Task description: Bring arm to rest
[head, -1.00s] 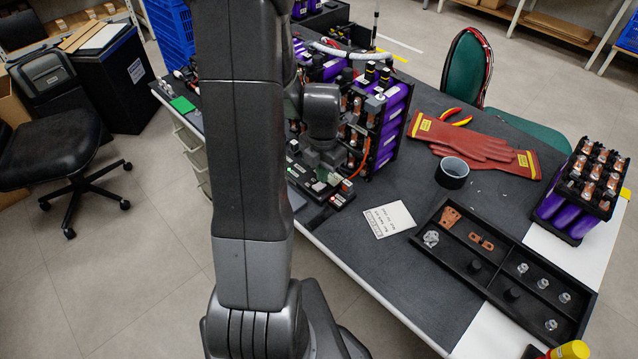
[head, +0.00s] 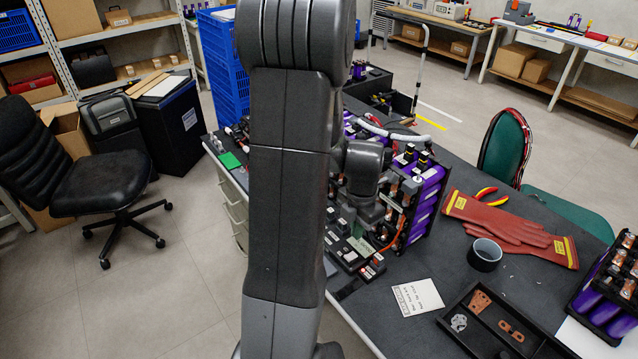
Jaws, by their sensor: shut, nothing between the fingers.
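My arm rises through the middle of the head view, its large dark links close to the camera. Its wrist end shows just right of the upright link, over the table (head: 400,310), in front of the battery module. My gripper (head: 366,212) is small, dark and partly hidden there, shut and empty. The battery module (head: 424,205), with purple cells and copper busbars, stands behind and to the right of it. Small boards with dark blocks (head: 352,254) lie on the table just below it. I cannot tell how much space is between them.
A green chair (head: 503,150) is behind; a black chair (head: 80,180) stands left on open floor.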

